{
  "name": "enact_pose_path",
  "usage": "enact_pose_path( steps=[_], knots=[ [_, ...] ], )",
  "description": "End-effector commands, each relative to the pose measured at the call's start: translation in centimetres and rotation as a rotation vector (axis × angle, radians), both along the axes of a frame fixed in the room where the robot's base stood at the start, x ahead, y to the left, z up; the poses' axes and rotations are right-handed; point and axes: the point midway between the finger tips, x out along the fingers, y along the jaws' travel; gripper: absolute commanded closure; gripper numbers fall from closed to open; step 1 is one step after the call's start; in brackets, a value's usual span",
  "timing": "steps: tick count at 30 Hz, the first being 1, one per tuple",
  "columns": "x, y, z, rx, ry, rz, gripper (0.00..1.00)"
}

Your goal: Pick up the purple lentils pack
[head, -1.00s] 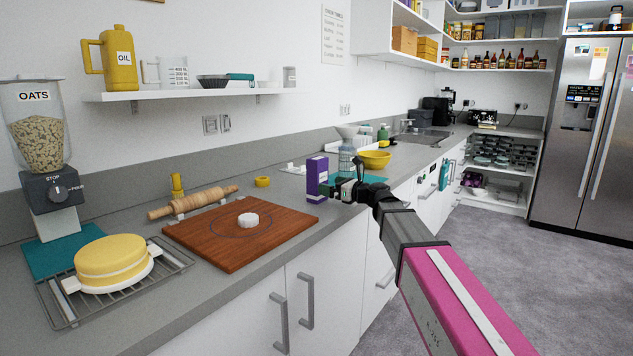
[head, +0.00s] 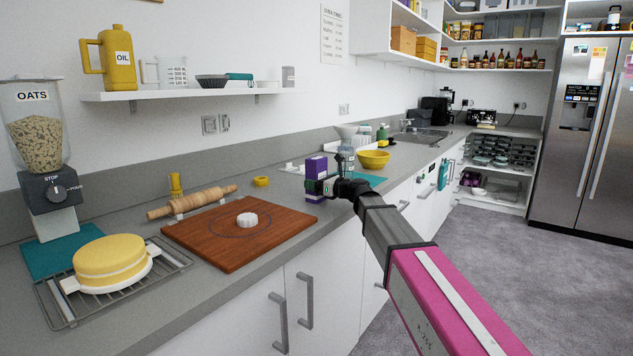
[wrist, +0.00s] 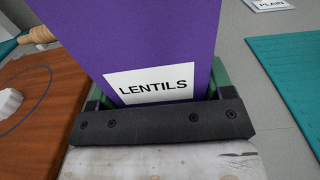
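The purple lentils pack (head: 316,166) stands upright on the grey counter, just right of the wooden board. In the wrist view the pack (wrist: 150,40) fills the upper middle, with its white LENTILS label facing my gripper. My gripper (head: 320,186) is at the lower part of the pack. In the wrist view its green fingers (wrist: 160,92) are spread, one on each side of the pack. I see no clear squeeze on it. The fingertips are partly hidden by the pack and the dark palm.
The wooden board (head: 200,240) with a white disc (head: 247,219) lies to the left. A glass blender-like jar (head: 345,158), a yellow bowl (head: 373,159) and a teal mat (head: 368,179) are close on the right. A small yellow ring (head: 261,181) lies behind the board.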

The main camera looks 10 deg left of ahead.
Motion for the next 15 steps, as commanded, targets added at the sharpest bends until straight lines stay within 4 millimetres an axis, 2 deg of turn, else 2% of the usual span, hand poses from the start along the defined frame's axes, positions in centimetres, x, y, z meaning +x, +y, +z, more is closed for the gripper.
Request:
enact_pose_path(
  steps=[15],
  knots=[
    [0.01,0.00,0.66,0.001,0.001,0.001,0.53]
  ],
)
